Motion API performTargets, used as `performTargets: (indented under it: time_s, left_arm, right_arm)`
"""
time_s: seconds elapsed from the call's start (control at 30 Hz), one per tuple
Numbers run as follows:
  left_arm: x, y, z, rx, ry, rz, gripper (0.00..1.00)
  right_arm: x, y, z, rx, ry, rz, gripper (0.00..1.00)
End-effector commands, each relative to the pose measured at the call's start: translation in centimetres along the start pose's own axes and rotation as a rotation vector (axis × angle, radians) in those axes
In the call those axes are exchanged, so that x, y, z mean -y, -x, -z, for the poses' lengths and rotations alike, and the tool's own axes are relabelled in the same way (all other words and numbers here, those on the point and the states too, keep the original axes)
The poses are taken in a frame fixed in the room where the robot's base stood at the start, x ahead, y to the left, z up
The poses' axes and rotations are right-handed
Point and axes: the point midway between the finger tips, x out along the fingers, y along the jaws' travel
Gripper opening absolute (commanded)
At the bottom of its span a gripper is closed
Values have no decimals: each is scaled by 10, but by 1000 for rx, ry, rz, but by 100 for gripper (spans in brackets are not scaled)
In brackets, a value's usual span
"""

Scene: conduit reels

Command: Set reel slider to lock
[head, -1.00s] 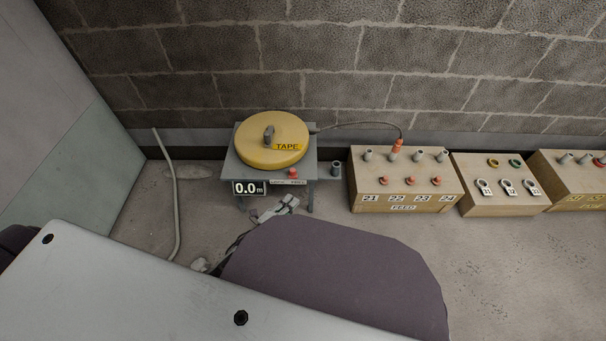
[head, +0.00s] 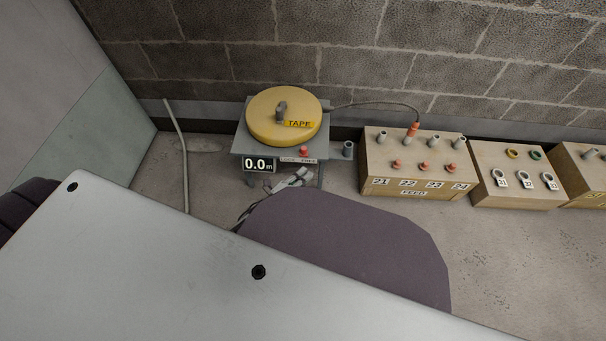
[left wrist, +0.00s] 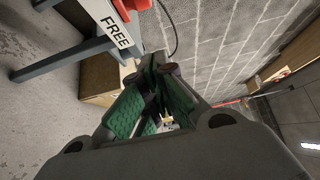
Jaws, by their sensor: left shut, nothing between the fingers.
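The yellow tape reel (head: 270,120) sits on a small grey table (head: 240,142). The slider's red knob (head: 304,151) is on the table's front edge, by the FREE end of the LOCK FREE label (head: 298,160). In the left wrist view the red knob (left wrist: 134,4) is cut off by the top edge, above the word FREE on the label (left wrist: 115,28). My left gripper (head: 301,173) is shut and empty, just in front of and below the label. In the left wrist view its green-padded fingers (left wrist: 160,68) come together. My right gripper is out of view.
A display (head: 258,164) on the table front reads 0.0 m. A cable runs from the reel to an orange plug (head: 412,130) on the wooden FEED box (head: 420,188). Another box (head: 515,196) holds rings and tags. A grey conduit (head: 179,150) stands at left.

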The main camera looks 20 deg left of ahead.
Motion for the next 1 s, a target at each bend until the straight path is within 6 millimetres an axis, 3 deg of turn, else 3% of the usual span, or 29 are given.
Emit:
performTargets:
  time_s: [0.83, 1.0]
  left_arm:
    - [-1, -90, 0, 0, -1, 2, 0]
    - [-2, -81, -16, 0, -2, -1, 0]
  right_arm:
    - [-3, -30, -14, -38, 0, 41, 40]
    - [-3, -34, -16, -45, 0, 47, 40]
